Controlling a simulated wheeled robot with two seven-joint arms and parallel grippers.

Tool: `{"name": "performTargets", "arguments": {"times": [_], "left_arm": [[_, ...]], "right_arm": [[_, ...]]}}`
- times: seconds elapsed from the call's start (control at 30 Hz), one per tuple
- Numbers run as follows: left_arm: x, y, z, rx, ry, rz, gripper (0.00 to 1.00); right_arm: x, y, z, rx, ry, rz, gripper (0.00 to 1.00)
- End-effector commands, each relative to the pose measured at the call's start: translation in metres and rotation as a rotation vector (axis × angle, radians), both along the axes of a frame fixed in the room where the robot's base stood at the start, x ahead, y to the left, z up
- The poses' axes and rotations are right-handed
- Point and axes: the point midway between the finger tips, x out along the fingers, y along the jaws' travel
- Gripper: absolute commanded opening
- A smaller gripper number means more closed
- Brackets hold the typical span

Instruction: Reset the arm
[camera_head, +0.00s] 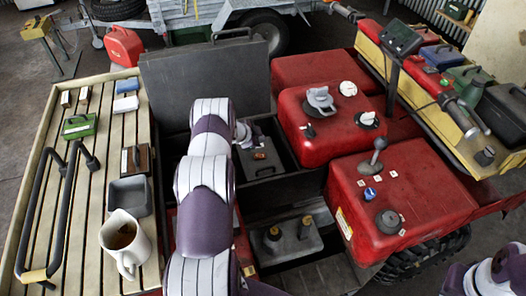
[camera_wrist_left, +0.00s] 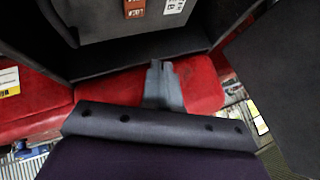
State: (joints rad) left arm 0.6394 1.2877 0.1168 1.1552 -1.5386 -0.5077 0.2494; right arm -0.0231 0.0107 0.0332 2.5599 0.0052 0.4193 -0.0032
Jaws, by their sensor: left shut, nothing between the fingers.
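My left arm, white and purple, reaches up from the bottom middle of the head view over the open storage box. Its gripper (camera_head: 243,134) is at the far end, small and partly hidden by the arm, beside the raised dark lid (camera_head: 205,82). In the left wrist view the gripper (camera_wrist_left: 162,82) is shut and empty, its grey fingers in front of a red surface (camera_wrist_left: 205,85). Part of my right arm shows at the bottom right corner of the head view; its gripper is out of view.
A dark box (camera_head: 262,160) sits in the open compartment by my left arm. Right of it are red housings with a gear lever (camera_head: 375,155) and caps. A slatted wooden rack (camera_head: 90,185) on the left holds a mug (camera_head: 125,243), a grey tray (camera_head: 130,196) and a black handle.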

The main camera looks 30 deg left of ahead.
Motion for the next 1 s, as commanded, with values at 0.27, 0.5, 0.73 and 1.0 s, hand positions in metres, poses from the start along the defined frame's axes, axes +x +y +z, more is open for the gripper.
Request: {"name": "performTargets", "arguments": {"times": [0.27, 0.5, 0.73, 1.0], "left_arm": [[0.0, 0.0, -0.001, 0.0, 0.0, 0.0, 0.0], [-0.003, 0.011, -0.005, 0.037, 0.02, 0.041, 0.0], [-0.095, -0.004, -0.005, -0.024, 0.34, 0.52, 0.0], [-0.226, -0.157, 0.117, -0.146, 0.704, 0.843, 0.0]], "right_arm": [[0.0, 0.0, -0.001, 0.0, 0.0, 0.0, 0.0], [0.0, 0.0, -0.001, 0.0, 0.0, 0.0, 0.0], [0.0, 0.0, -0.001, 0.0, 0.0, 0.0, 0.0], [0.0, 0.0, -0.001, 0.0, 0.0, 0.0, 0.0]]}}
